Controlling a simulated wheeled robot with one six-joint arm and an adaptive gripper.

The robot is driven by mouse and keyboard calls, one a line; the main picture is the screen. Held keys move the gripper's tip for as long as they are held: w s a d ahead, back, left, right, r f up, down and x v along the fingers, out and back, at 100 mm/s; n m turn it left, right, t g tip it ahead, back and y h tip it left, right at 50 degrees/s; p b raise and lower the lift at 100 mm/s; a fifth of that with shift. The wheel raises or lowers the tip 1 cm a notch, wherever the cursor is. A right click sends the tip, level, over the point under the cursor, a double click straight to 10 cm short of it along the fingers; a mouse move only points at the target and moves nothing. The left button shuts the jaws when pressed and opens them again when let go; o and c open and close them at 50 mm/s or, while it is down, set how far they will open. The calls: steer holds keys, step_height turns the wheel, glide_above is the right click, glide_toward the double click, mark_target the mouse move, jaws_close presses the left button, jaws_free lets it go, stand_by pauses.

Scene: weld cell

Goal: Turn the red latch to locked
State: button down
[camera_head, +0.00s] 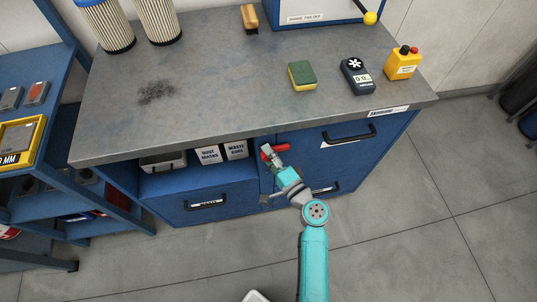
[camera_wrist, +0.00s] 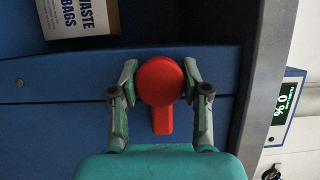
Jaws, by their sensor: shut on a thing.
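The red latch (camera_head: 281,148) is on the blue cabinet front, just under the worktop's front edge. In the wrist view the red latch (camera_wrist: 160,82) shows a round head with a short handle pointing down in the picture. My gripper (camera_head: 273,156) is at the latch. In the wrist view my gripper (camera_wrist: 160,88) has one finger on each side of the round head, shut on it. In the head view the fingers and wrist hide part of the latch. I see no lock marking.
The grey worktop (camera_head: 225,95) overhangs the cabinet. Beside the latch, an open shelf holds a waste bags box (camera_head: 236,149) and a dust masks box (camera_head: 207,154). A drawer handle (camera_head: 350,134) is to the right. The floor in front (camera_head: 400,215) is clear.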

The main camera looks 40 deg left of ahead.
steer(key=c, duration=0.6)
jaws_free()
steer(key=shift+o, duration=0.2)
steer(key=shift+d, duration=0.1)
steer(key=v, duration=1.2)
steer(key=shift+f, duration=0.1)
steer(key=s+d+f+m+t+h, duration=0.1)
steer(key=s+d+f+t+h, duration=0.35)
steer(key=d, duration=0.65)
steer(key=s+d+f+t+h, duration=0.1)
steer(key=s+d+f+h, duration=0.4)
steer(key=s+d, duration=0.4)
steer(key=s+d+r+n+t+h, duration=0.1)
steer(key=s+d+r+t+h, duration=0.1)
steer(key=s+d+r+h, duration=0.65)
steer(key=s+d+r+n+t, duration=0.1)
steer(key=s+d+r+n, duration=0.1)
steer(key=r, duration=0.3)
steer(key=s+d+r+n, duration=0.1)
steer(key=s+d+r, duration=0.2)
steer(key=r, duration=0.3)
steer(key=shift+n+t+y, duration=0.35)
steer(key=shift+n+y, duration=0.05)
